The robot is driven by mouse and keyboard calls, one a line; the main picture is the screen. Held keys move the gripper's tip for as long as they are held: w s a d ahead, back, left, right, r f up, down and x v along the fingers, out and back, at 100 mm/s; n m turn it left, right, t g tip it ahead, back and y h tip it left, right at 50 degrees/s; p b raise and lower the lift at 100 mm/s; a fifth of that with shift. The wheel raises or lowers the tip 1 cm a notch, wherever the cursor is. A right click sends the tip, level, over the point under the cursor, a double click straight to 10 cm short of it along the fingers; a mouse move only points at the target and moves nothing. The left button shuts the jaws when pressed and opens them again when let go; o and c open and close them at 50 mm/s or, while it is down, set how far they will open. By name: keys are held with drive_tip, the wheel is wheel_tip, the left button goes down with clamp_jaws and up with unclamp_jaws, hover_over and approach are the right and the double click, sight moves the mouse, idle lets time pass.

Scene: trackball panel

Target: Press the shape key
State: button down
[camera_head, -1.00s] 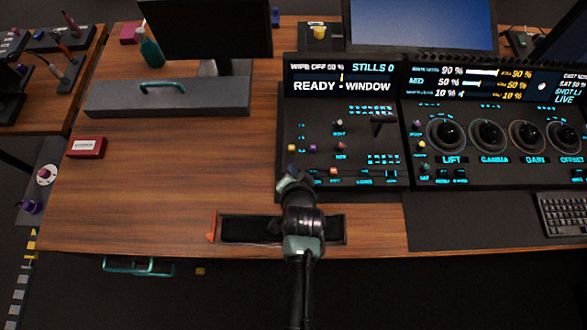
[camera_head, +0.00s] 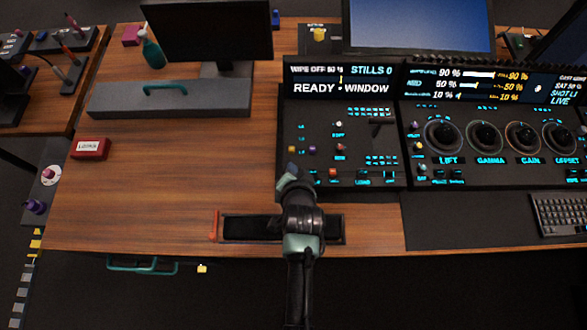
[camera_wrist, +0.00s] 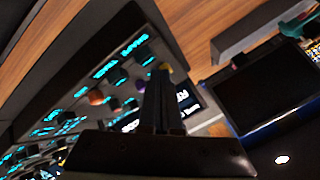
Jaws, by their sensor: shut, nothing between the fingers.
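The left control panel (camera_head: 300,120) carries small coloured keys below a screen reading "READY - WINDOW". They include a yellow key (camera_head: 291,149), a purple key (camera_head: 312,149), a red key (camera_head: 340,147), a pale key (camera_head: 339,124) and an orange key (camera_head: 333,171). My gripper (camera_head: 291,166) is over the panel's front left part, just in front of the yellow key in the picture. In the wrist view my gripper (camera_wrist: 162,74) is shut and empty, its tips overlapping a yellow key (camera_wrist: 167,68). Contact cannot be told.
The grading panel (camera_head: 490,175) with several trackballs adjoins on the right. A dark slot (camera_head: 265,229) lies in the desk's front edge under my arm. A red box (camera_head: 90,149) and a grey case (camera_head: 165,100) stand left. The wood between is clear.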

wheel_tip(320, 180, up, 5)
drive_tip(key=p, duration=0.4)
drive_tip(key=shift+p, duration=0.35)
idle(0.5)
drive_tip(key=w+r+n+t, duration=0.1)
drive_tip(key=w+r+t, duration=0.25)
drive_tip(key=r, duration=0.95)
drive_tip(key=w+r+n+t, duration=0.2)
drive_tip(key=w+r, duration=0.3)
drive_tip(key=r, duration=0.8)
drive_tip(key=w+r+n+t, duration=0.1)
drive_tip(key=w+r+t, duration=0.25)
drive_tip(key=r, duration=0.95)
drive_tip(key=s+r+n+t, duration=0.1)
drive_tip(key=s+r+t, duration=0.15)
drive_tip(key=r, duration=0.65)
drive_tip(key=s+r+n+t, duration=0.1)
drive_tip(key=s+r+t, duration=0.15)
drive_tip(key=r, duration=0.75)
drive_tip(key=s+r+n+t+h, duration=0.1)
drive_tip(key=s+r+t, duration=0.3)
drive_tip(key=s+r, duration=0.9)
wheel_tip(320, 180, up, 3)
drive_tip(key=shift+f+n, duration=0.15)
drive_tip(key=shift+n, duration=0.25)
